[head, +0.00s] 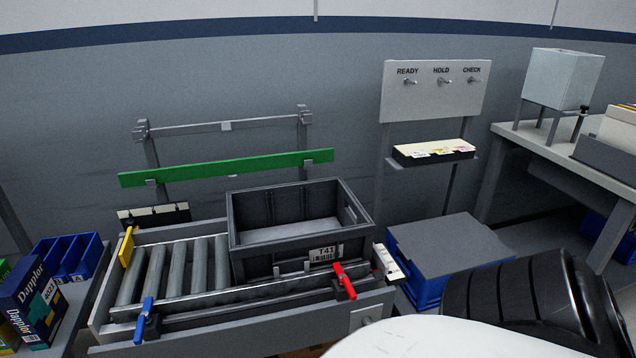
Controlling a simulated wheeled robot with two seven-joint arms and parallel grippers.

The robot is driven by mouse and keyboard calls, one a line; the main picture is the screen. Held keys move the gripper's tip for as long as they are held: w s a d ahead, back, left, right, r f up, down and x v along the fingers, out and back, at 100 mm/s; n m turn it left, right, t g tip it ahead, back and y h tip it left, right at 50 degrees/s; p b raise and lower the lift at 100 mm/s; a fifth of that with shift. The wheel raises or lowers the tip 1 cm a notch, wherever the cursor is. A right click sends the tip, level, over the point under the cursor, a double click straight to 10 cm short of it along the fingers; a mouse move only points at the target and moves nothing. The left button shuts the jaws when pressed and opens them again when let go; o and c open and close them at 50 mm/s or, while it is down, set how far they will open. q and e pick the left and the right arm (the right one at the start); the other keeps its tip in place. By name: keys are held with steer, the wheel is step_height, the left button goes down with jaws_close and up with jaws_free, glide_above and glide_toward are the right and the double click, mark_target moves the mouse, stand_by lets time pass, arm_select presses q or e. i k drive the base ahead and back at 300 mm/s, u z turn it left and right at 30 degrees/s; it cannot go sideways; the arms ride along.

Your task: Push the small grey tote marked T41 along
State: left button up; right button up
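The small grey tote (256,264) marked T41 sits upright on the right part of a short roller conveyor (168,270). Its label faces me at the lower right of its front wall, and the visible part of its inside looks empty. Bare rollers show to its left. Neither of my grippers is in view, so I cannot see whether either touches the tote.
A red lever (344,281) and a blue lever (143,318) stand on the front rail. A yellow tab (127,247) is at the conveyor's left end. A green bar (228,168) runs behind. A lidded blue crate (440,255) stands right. Blue bins (68,258) stand left.

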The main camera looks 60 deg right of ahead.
mark_target(288, 229)
steer(key=z, duration=2.1)
steer(key=i, duration=0.9)
steer(key=u, duration=0.3)
